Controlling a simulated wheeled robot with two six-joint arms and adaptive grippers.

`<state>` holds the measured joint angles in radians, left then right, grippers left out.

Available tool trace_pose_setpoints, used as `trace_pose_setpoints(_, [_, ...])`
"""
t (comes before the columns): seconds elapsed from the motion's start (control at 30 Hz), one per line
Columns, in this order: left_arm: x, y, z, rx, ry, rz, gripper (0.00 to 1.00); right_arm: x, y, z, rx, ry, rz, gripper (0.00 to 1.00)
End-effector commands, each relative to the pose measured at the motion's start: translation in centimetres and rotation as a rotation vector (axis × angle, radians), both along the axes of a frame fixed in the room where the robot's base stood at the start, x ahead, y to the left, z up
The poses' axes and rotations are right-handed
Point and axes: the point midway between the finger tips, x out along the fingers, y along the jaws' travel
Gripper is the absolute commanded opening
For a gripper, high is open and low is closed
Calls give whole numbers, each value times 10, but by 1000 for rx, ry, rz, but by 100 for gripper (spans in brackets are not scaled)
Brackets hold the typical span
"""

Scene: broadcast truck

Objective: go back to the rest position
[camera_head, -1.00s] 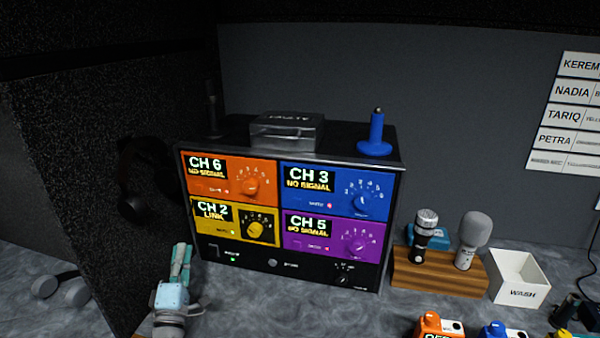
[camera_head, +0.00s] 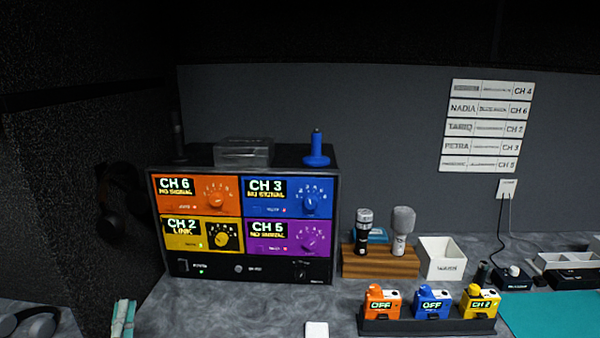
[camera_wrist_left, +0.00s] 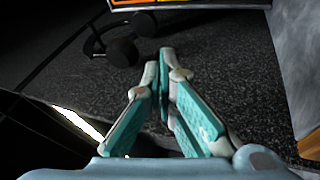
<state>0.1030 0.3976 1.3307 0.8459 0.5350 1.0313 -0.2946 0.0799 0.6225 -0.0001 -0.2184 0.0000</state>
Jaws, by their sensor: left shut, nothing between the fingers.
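My left gripper (camera_head: 124,305) shows only as teal fingers at the bottom left of the head view. In the left wrist view its fingers (camera_wrist_left: 165,58) meet at the tips, shut and empty. It is left of and in front of the receiver rack (camera_head: 240,269), touching nothing that I can see. The rest of the left arm is out of the head view. My right gripper is in neither current view.
Grey headphones (camera_head: 34,322) lie at the lower left, and a dark pair (camera_head: 112,200) hangs on the speckled side wall. A charging tray (camera_head: 430,326) holds orange, blue and yellow packs. Microphones stand in a wooden block (camera_head: 380,265). A white bin (camera_head: 440,258) stands beside it.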

Motion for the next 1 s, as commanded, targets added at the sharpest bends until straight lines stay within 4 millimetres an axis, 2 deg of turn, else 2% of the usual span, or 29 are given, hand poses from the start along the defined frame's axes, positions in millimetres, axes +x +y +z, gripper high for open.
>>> trace_pose_setpoints(0.17, [3, -28, -15, 64, 97, -60, 0, -7, 0, 0, 0, 12, -1, 40])
trace_pose_setpoints(0.37, [0, -65, -37, 172, 234, -141, 0, -4, 0, 0, 0, 8, -1, 40])
trace_pose_setpoints(0.57, [-19, -122, -76, 378, 455, -275, 0, -3, 0, 0, 0, 6, 0, 40])
trace_pose_setpoints(0.67, [-41, -155, -102, 532, 601, -361, 0, -5, 0, 0, 0, 8, -1, 40])
trace_pose_setpoints(0.8, [-88, -189, -138, 779, 818, -485, 0, -6, 0, 0, 0, 10, -1, 40])
trace_pose_setpoints(0.9, [-130, -201, -159, 953, 975, -570, 0, -6, 0, 0, 0, 10, -1, 40])
trace_pose_setpoints(1.0, [-174, -204, -173, 1110, 1125, -649, 0, -6, 0, 0, 0, 10, -1, 40])
